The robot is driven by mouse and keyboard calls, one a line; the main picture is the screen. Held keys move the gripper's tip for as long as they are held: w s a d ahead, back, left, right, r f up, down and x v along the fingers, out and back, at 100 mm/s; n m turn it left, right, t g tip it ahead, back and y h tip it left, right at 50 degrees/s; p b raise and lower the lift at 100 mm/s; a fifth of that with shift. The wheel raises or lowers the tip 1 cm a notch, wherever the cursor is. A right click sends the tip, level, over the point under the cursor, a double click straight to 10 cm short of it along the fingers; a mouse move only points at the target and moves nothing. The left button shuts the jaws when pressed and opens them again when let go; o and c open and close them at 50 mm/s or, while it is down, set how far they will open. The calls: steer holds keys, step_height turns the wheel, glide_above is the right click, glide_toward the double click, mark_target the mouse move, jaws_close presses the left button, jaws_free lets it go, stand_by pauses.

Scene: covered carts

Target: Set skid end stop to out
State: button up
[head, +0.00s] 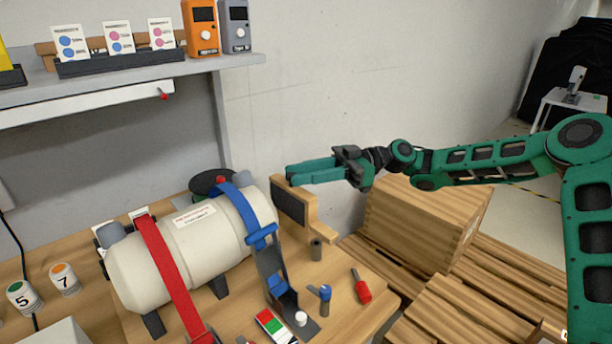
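A wooden end stop (312,228) with a dark pad (290,207) stands upright at the right end of the white tank (190,255); it looks like the skid end stop. The pad faces the tank's end, and I cannot tell whether they touch. My gripper (290,175) points left, its green fingertips just above or behind the top of the end stop. I see no object between the fingers, but they overlap from this side, so their gap is unclear. Any contact with the stop is also unclear.
A red strap (165,265) and a blue strap (240,210) cross the tank. A dark cylinder (316,249), a blue-topped piece (325,293) and a red-handled tool (361,287) are on the bench's right part. A wooden crate (415,222) stands beyond, below my arm. A shelf (150,75) is above left.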

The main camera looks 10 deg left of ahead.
steer(key=v, duration=1.1)
steer(key=shift+a+f, duration=0.1)
